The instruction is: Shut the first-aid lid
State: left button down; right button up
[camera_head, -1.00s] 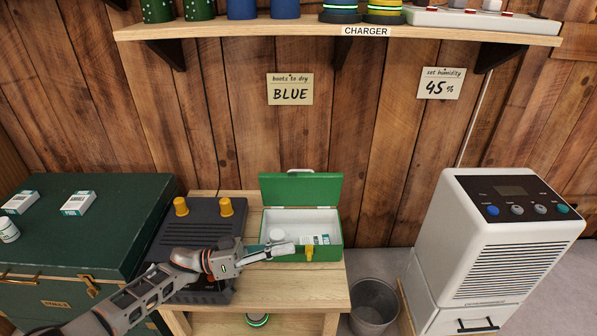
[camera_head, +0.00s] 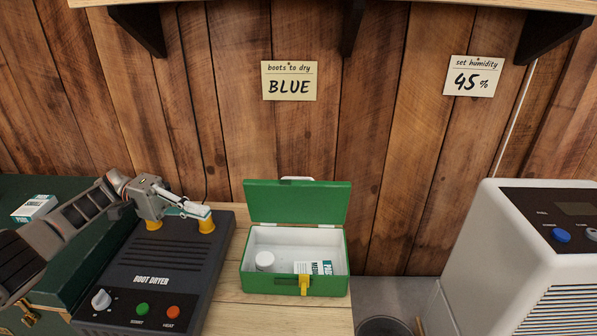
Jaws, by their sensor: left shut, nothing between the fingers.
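The green first-aid box (camera_head: 258,283) stands on the wooden table with its lid (camera_head: 298,203) raised upright at the back. A yellow latch (camera_head: 304,284) is on its front. Inside the box are a white round container (camera_head: 265,260) and a small white carton (camera_head: 318,268). My left gripper (camera_head: 207,212) is shut and empty, to the left of the box, above the back of the boot dryer and apart from the lid. It partly hides the dryer's yellow pegs. My right gripper is not in view.
The dark boot dryer (camera_head: 158,256) fills the table left of the box. A green chest (camera_head: 62,238) stands further left. A white dehumidifier (camera_head: 490,245) is at the right, with a bin (camera_head: 385,326) before it. The wooden wall is close behind.

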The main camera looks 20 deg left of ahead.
aim_at(292, 200)
jog(key=i+l, duration=0.1)
jog(key=i, duration=0.75)
